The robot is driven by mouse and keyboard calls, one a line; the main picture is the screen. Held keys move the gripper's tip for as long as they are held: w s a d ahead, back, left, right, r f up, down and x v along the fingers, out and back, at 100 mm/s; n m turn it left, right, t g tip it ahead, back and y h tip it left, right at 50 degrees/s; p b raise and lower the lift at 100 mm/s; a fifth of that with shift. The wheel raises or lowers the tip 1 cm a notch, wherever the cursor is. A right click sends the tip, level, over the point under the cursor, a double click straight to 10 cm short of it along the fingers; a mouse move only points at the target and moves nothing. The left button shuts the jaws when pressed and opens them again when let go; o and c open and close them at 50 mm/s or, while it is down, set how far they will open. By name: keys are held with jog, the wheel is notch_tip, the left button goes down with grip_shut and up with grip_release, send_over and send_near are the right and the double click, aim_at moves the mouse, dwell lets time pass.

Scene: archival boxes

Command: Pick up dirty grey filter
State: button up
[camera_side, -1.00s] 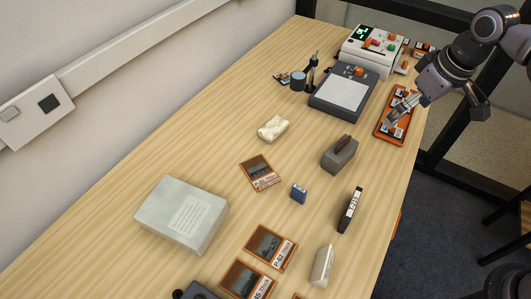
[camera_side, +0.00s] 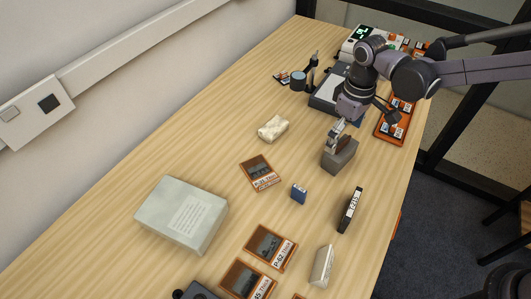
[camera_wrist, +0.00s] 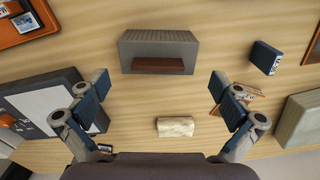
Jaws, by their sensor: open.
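A grey block with a ribbed face and a brown strip on it (camera_wrist: 130,52) fits the dirty grey filter best. It sits upright on the table near the top middle of the wrist view. In the side view the grey block (camera_side: 341,160) is right of the table's middle. My gripper (camera_side: 336,135) is just above or behind it there and hides part of its top. In the wrist view my gripper (camera_wrist: 158,88) is open and empty, with the block ahead of and between its two blue-padded fingers, apart from both.
A cream block (camera_side: 273,129) lies left of the grey block. A small blue box (camera_side: 299,194) and a black labelled cartridge (camera_side: 350,211) are nearer the camera. An orange tray (camera_side: 383,134) is at right. A pale box (camera_side: 160,205) stands at left. Bare table surrounds the block.

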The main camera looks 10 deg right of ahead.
aim_at(340, 153)
jog(key=shift+s+d+f, duration=0.1)
jog(key=shift+f, duration=1.6)
jog(key=shift+d+f, duration=0.1)
jog(key=shift+f, duration=1.55)
jog(key=c, duration=0.8)
